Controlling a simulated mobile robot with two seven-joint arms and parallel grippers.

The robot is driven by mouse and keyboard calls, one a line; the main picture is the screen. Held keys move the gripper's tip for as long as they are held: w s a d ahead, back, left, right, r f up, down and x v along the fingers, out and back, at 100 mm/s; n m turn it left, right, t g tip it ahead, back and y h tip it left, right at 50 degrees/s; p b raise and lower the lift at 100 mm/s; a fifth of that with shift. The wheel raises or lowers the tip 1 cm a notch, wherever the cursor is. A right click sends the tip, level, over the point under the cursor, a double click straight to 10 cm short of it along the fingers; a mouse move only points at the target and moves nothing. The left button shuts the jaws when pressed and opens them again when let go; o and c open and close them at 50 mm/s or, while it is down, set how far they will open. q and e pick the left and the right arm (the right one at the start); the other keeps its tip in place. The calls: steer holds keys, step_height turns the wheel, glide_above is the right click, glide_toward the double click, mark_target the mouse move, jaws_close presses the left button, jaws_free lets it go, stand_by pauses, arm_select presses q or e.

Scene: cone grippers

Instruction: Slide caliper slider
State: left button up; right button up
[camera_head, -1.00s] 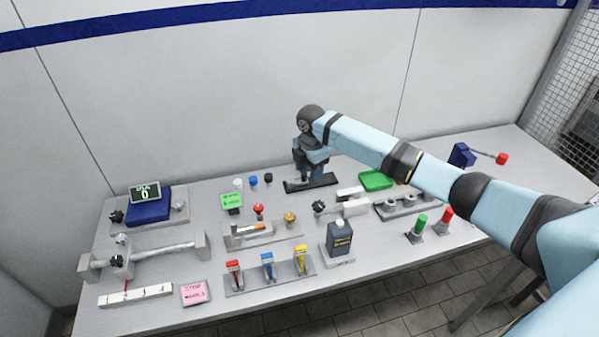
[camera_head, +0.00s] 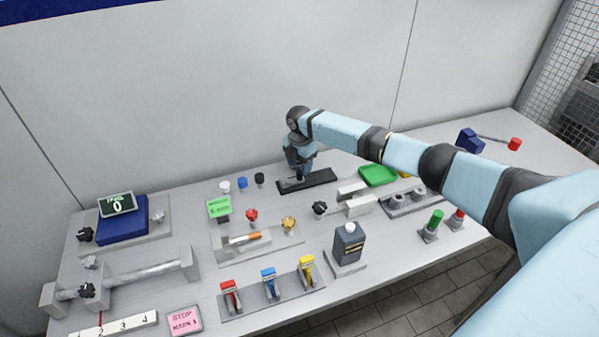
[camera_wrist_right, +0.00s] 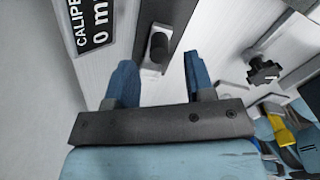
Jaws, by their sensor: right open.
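The caliper is a dark bar (camera_head: 322,179) lying at the back middle of the table, below my right gripper (camera_head: 300,174) in the head view. In the right wrist view the dark bar (camera_wrist_right: 176,18) carries a pale slider with an upright black knob (camera_wrist_right: 158,46). A black label (camera_wrist_right: 92,22) beside it reads "CALIPER" and "0 m", cut off by the frame. My right gripper (camera_wrist_right: 160,78) is open, its two blue fingers apart with the knob in line with the gap between them. I cannot tell whether the fingers reach around the knob. My left gripper is not in view.
The wall is close behind.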

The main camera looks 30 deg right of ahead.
mark_target(300, 171)
steer(key=shift+f, duration=1.95)
jaws_close()
